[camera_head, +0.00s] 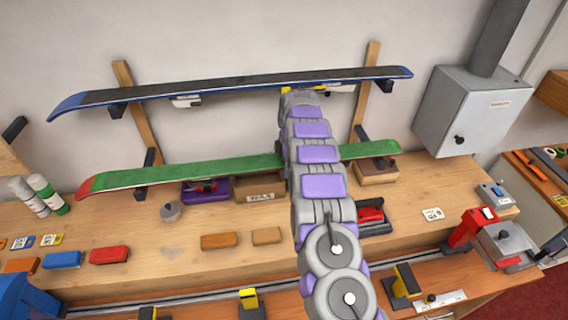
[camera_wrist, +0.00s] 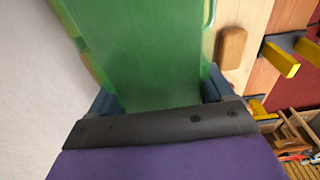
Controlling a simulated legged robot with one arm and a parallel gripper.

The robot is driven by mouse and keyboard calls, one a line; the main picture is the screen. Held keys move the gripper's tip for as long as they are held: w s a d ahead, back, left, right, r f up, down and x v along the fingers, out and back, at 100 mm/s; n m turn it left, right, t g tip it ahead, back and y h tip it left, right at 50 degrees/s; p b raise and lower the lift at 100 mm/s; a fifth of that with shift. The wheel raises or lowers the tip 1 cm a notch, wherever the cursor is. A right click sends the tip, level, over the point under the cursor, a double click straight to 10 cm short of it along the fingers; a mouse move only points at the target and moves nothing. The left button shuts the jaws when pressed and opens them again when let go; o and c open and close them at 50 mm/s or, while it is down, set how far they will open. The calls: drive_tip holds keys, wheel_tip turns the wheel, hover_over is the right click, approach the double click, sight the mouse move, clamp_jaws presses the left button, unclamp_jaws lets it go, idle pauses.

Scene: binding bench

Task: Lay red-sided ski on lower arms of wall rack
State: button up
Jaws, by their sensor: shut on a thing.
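The ski with a green face and a red tip and edge (camera_head: 200,172) lies nearly level along the wall, with its red end at the left. The wall rack (camera_head: 134,100) has two wooden uprights with dark arms. The lower left arm (camera_head: 140,193) shows just under the ski; whether they touch is unclear. The ski also covers most of the lower right arm. My gripper (camera_wrist: 160,92) is shut on the ski's green body (camera_wrist: 155,50) in the wrist view. In the head view my own arm hides the gripper and the ski's middle.
A blue-edged ski (camera_head: 240,88) lies on the upper arms. A grey wall box (camera_head: 475,110) stands at the right. Spray cans (camera_head: 48,194) stand left.

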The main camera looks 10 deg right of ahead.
drive_tip(key=shift+d, duration=0.5)
drive_tip(key=o, duration=1.6)
drive_tip(key=shift+a+f, duration=0.1)
drive_tip(key=shift+a, duration=0.1)
drive_tip(key=shift+c, duration=0.2)
drive_tip(key=shift+a, duration=0.1)
wheel_tip(320, 180, up, 17)
drive_tip(key=d+p, duration=0.1)
drive_tip(key=p, duration=0.3)
drive_tip(key=shift+d+p, duration=0.25)
drive_tip(key=shift+p, duration=0.05)
